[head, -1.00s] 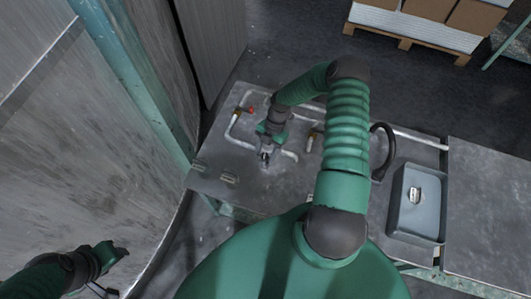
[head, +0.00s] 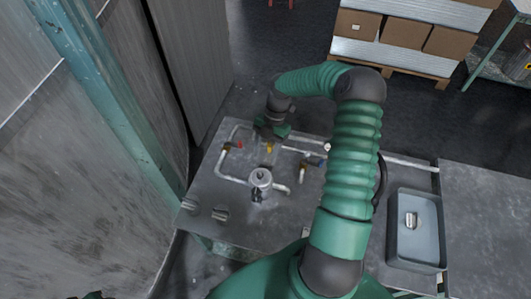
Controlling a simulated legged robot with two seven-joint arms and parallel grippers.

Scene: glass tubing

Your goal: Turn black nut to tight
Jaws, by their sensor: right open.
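White tubing (head: 232,179) runs across the grey metal table. A short silvery round fitting (head: 260,177) stands by the tubing near the middle. A small dark part (head: 256,195) sits at its near side; I cannot tell whether it is the black nut. My right gripper (head: 268,151) is above the far part of the tubing, behind the fitting and apart from it. It is open and I see nothing held in it. A small yellow part shows by its fingertips. Only a green bit of my left arm shows at the bottom left edge; its gripper is out of view.
A red-tipped valve (head: 238,146) is on the tubing at left. A second tube end (head: 303,174) stands at right. A grey tray (head: 416,257) holds a small metal piece. Two small blocks (head: 219,214) lie near the table's left front edge. Wall panels stand at left.

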